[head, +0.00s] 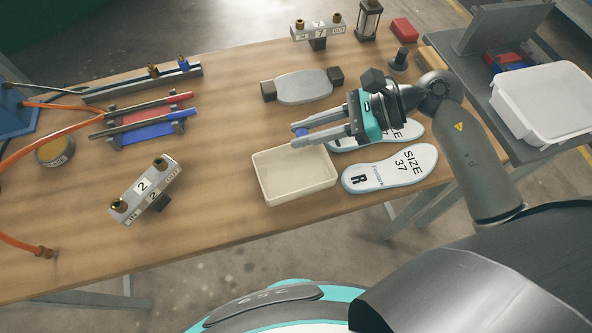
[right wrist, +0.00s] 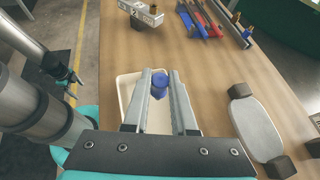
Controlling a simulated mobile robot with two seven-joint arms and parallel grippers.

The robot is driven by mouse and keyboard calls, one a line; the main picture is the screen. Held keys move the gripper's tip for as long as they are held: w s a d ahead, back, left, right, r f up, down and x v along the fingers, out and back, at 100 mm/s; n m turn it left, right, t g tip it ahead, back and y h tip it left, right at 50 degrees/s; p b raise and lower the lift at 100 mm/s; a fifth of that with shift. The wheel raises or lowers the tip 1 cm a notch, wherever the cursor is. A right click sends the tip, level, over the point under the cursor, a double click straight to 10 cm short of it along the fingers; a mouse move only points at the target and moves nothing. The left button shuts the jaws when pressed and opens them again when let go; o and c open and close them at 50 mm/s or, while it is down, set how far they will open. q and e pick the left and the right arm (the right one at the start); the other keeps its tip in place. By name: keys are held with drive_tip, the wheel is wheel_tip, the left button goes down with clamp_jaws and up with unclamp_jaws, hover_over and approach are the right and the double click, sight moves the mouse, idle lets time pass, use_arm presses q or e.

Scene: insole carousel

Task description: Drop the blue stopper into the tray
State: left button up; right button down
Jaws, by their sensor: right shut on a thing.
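The blue stopper (right wrist: 159,84) is held between the fingertips of my right gripper (right wrist: 158,80), which is shut on it. In the head view the stopper (head: 301,132) shows as a small blue piece at the fingertips of my right gripper (head: 296,136). The cream tray (head: 262,187) lies on the wooden table, just below the fingertips in the picture. In the right wrist view the tray (right wrist: 124,97) shows behind and below the fingers, and the stopper appears above it. The stopper's exact height over the tray I cannot tell.
Two insoles (head: 390,168) lie right of the tray, partly under my right arm. A numbered metal block (head: 146,188) with brass fittings stands left of the tray. A grey pad with dark ends (head: 302,87) lies behind. A white bin (head: 550,133) stands on the right side table.

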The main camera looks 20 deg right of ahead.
wheel_tip(320, 180, down, 2)
drive_tip(key=shift+f+b, duration=0.15)
drive_tip(key=shift+b, duration=0.35)
drive_tip(key=shift+f, duration=0.25)
use_arm(q)
drive_tip(key=shift+w+f, duration=0.6)
drive_tip(key=shift+f, duration=0.2)
use_arm(e)
drive_tip(key=c, duration=0.6)
unclamp_jaws()
drive_tip(key=shift+c, duration=0.2)
use_arm(q)
drive_tip(key=shift+s+f+b, duration=0.15)
drive_tip(key=shift+f+b, duration=0.15)
drive_tip(key=shift+b, duration=0.05)
use_arm(e)
drive_tip(key=v, duration=1.5)
drive_tip(key=shift+d+r, duration=0.1)
